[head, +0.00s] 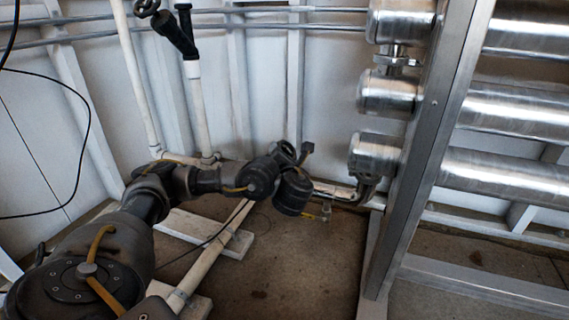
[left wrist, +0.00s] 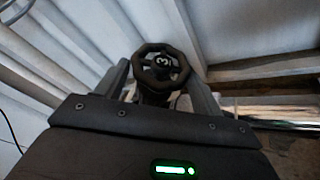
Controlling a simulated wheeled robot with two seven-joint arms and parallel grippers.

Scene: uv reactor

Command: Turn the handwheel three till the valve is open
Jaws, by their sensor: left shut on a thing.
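In the head view the dark wheel (head: 284,151) shows small at the end of my left arm, beside the gripper (head: 295,156). The valve body under the wheel is mostly hidden by my wrist. My right gripper is in neither view.
Another dark handwheel (head: 146,7) sits on a valve at the top left. Steel cylinders (head: 515,115) and a metal frame post (head: 425,150) stand to the right. White pipes (head: 205,270) run along the floor and wall. Bare floor (head: 320,260) lies in front.

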